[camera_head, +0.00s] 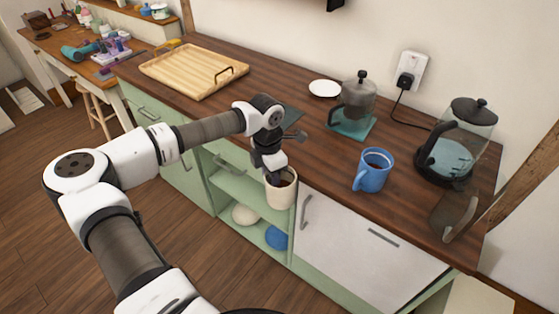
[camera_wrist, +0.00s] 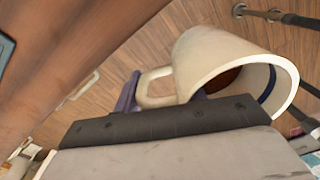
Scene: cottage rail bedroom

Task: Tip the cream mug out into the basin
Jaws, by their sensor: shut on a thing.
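Whether the mug touches the counter edge I cannot tell. I cannot make out a basin in either view.
A blue mug (camera_head: 372,170) with dark contents stands right of my gripper. Behind are a coffee press (camera_head: 359,95), a white saucer (camera_head: 324,88) and a glass kettle (camera_head: 470,125). A wooden tray (camera_head: 180,65) lies left. The counter (camera_head: 325,165) between the cream and blue mugs is clear.

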